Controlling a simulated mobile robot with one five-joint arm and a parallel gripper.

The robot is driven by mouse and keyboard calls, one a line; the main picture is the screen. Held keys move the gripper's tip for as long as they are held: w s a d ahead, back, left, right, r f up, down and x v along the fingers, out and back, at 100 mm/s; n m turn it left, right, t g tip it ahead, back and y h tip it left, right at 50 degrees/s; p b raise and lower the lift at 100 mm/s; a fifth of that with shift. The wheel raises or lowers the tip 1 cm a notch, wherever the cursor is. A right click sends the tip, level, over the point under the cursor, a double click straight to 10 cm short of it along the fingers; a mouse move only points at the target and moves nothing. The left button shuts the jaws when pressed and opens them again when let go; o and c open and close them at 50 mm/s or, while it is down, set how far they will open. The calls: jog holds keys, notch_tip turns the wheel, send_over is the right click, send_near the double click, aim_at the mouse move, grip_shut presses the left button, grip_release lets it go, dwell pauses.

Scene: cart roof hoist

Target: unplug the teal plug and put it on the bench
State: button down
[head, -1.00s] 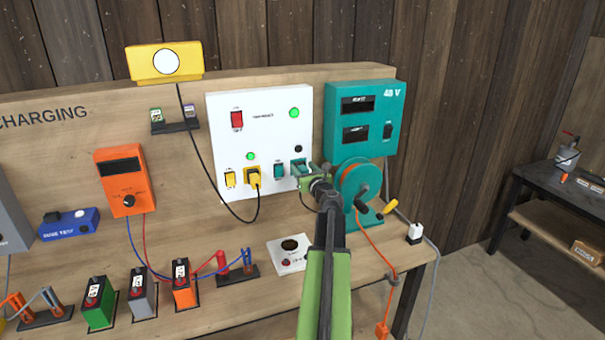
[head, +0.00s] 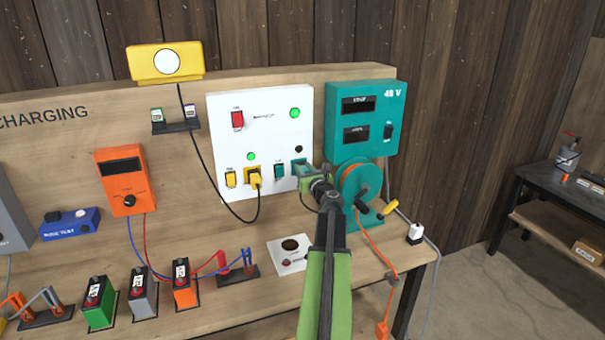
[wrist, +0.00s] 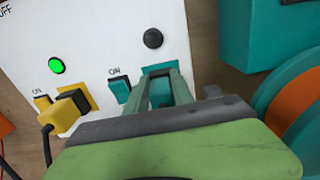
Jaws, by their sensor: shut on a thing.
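The teal plug (wrist: 160,94) is at the teal socket (wrist: 158,69) on the white panel (head: 221,106), mostly hidden by my gripper. My gripper (wrist: 163,85) is shut on it, with one finger on each side. In the head view my gripper (head: 304,171) reaches to the panel's lower right, just left of the teal reel. I cannot tell how deep the plug sits in the socket. The teal switch (wrist: 119,90) is left of the socket, and the dark round lamp (wrist: 153,39) above it is unlit. The bench (head: 237,307) lies below.
A yellow plug (wrist: 65,114) with a black cord sits left of the teal switch. The teal reel (head: 358,190) stands close on the right of my gripper. A white plate with a dark round opening (head: 291,262) lies on the bench. Batteries stand further left.

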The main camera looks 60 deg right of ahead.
jog(key=shift+v, duration=2.3)
jog(key=shift+d, duration=0.1)
jog(key=shift+s, duration=0.1)
